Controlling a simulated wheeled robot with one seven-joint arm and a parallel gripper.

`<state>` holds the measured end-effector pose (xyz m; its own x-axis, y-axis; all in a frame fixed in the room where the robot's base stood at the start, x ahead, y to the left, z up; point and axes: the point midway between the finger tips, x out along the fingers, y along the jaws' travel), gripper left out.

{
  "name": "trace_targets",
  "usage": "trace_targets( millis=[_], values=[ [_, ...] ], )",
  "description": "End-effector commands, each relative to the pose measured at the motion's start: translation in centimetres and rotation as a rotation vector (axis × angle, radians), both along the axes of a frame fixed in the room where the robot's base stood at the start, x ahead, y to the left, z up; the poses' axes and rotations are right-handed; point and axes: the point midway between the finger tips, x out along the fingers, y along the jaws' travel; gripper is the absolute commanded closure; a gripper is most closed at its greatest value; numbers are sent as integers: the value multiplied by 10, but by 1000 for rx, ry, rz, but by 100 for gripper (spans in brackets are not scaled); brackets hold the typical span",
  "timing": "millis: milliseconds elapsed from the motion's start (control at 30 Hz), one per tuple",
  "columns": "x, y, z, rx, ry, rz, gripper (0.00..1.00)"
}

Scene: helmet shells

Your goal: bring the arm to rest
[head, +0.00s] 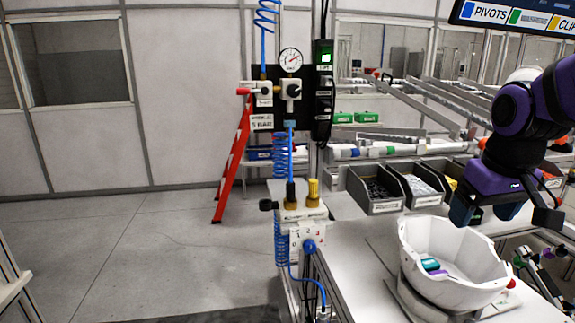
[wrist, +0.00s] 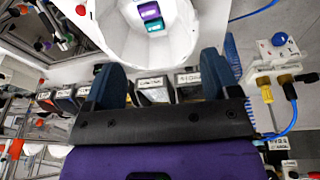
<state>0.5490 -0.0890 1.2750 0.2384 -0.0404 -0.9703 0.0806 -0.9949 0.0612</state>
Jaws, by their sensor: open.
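My gripper (head: 505,212) is at the right of the head view, above and beside the right rim of a white helmet shell (head: 418,238). In the wrist view my gripper (wrist: 165,85) shows two dark blue fingers spread apart with nothing between them. The white shell (wrist: 185,48) lies beyond the fingertips in that view. Inside the shell are a teal piece (head: 430,264) and a purple piece (head: 438,272). The shell sits on a grey support on the bench. My purple arm comes in from the right edge of the head view.
Black parts bins (head: 375,189) stand in a row behind the shell. A pneumatic panel with a gauge (head: 290,60) and blue hoses stands left of the bench. A valve block (head: 300,208) sits at the bench's left edge. A red ladder (head: 232,160) leans behind. The floor at left is clear.

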Motion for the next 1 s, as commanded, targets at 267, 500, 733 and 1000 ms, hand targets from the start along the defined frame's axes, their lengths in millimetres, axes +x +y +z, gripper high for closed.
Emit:
trace_targets(
  millis=[267, 500, 733, 1000],
  values=[
    [-67, 14, 32, 28, -130, -40, 19],
    [-108, 20, 41, 62, -204, -67, 19],
    [-120, 21, 41, 74, -223, -75, 19],
    [-119, 21, 41, 73, -222, -75, 19]
  ],
)
